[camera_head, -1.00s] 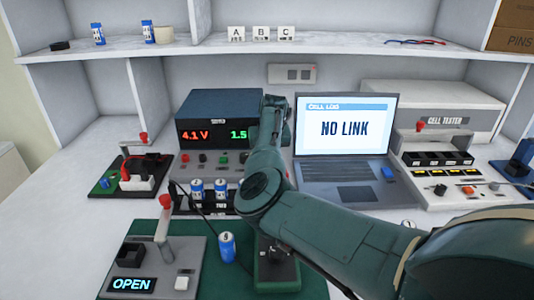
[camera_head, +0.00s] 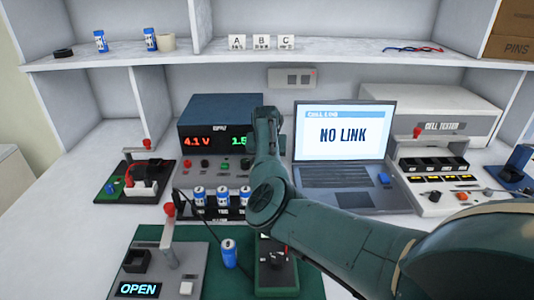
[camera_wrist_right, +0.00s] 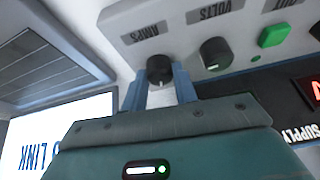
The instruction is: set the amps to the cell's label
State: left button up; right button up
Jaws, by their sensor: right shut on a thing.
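The power supply (camera_head: 207,112) stands at the back middle with a red 4.1 V readout (camera_head: 196,141). Its green readout (camera_head: 238,140) starts with what looks like 1.5; the rest is hidden behind my right arm. In the right wrist view the black amps knob (camera_wrist_right: 159,70) sits below the AMPS label (camera_wrist_right: 146,32). My right gripper (camera_wrist_right: 161,88) is shut on this knob, its blue fingers on either side. A blue and white cell (camera_head: 230,252) stands on the green mat; its label is too small to read. My left gripper is out of view.
The volts knob (camera_wrist_right: 214,53) and a green button (camera_wrist_right: 274,35) sit beside the amps knob. Several cells stand in a rack (camera_head: 207,212) before the supply. A laptop (camera_head: 343,150) reads NO LINK. A fixture (camera_head: 140,289) at front left reads OPEN.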

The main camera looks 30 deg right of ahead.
jog(key=shift+a+m+g+h, duration=0.1)
jog(key=shift+m+g+h, duration=0.35)
jog(key=shift+m, duration=1.05)
jog(key=o, duration=1)
jog(key=shift+c, duration=0.2)
jog(key=p+v, duration=0.1)
jog(key=v, duration=1.2)
jog(key=shift+p, duration=0.3)
